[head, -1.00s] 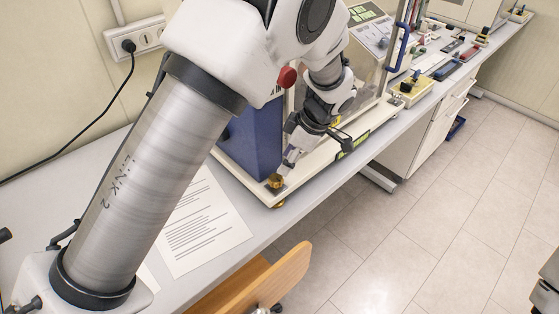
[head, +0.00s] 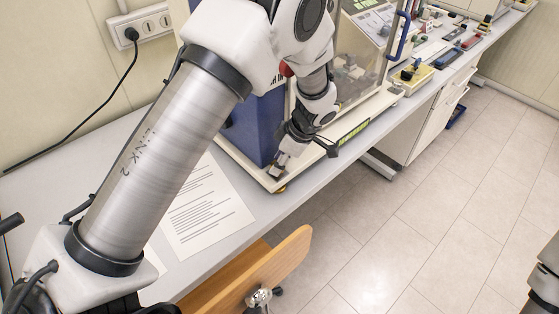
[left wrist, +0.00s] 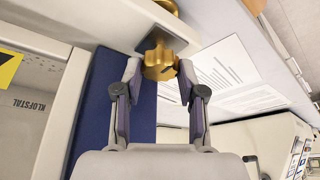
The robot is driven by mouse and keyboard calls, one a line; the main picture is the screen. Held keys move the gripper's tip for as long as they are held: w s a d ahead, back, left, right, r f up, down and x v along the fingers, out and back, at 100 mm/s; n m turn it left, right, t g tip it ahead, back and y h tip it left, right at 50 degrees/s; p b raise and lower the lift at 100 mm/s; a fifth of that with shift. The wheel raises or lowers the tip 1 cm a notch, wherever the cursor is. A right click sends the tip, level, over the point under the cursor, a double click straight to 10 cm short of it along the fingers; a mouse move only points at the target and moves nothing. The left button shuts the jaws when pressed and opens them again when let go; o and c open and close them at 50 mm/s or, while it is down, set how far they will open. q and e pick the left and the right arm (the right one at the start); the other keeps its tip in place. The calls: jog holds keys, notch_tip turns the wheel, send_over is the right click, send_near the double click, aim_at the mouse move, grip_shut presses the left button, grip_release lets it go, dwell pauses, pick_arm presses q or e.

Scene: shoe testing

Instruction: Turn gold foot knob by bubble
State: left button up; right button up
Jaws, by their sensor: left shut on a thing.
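The gold foot knob (left wrist: 160,58) is lobed and sits at the corner of the white machine base, between my left fingertips in the left wrist view. My left gripper (left wrist: 159,72) is shut on it. In the head view my left gripper (head: 278,170) points down at the front corner of the base, and its fingers hide most of the knob. A gold part of the foot (head: 281,189) shows just below. A yellow-green strip in a dark frame (head: 354,131) is on the base's front edge; I cannot make out a bubble in it.
The machine has a blue housing (head: 258,128) and a clear enclosure. Printed sheets (head: 208,208) lie on the grey bench to the left. A wooden chair (head: 268,268) stands against the bench's front. Small tools lie farther along the bench.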

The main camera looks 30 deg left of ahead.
pick_arm(q)
jog(key=shift+s+f+m+b, duration=0.1)
jog(key=shift+f+m+b, duration=0.3)
jog(key=shift+b, duration=0.35)
jog(key=m+t+b, duration=0.2)
jog(key=m+b, duration=0.3)
jog(key=b, duration=0.2)
jog(key=shift+s+f, duration=0.1)
jog(key=shift+s, duration=0.05)
jog(key=shift+m+t+b, duration=0.6)
jog(key=shift+m+b, duration=0.2)
jog(key=shift+m, duration=0.4)
jog(key=shift+r+m+h+b, duration=0.25)
jog(key=shift+m+h+b, duration=0.2)
jog(key=shift+m, duration=0.25)
jog(key=o, duration=0.9)
jog(key=shift+c, duration=0.2)
jog(key=shift+a, duration=0.15)
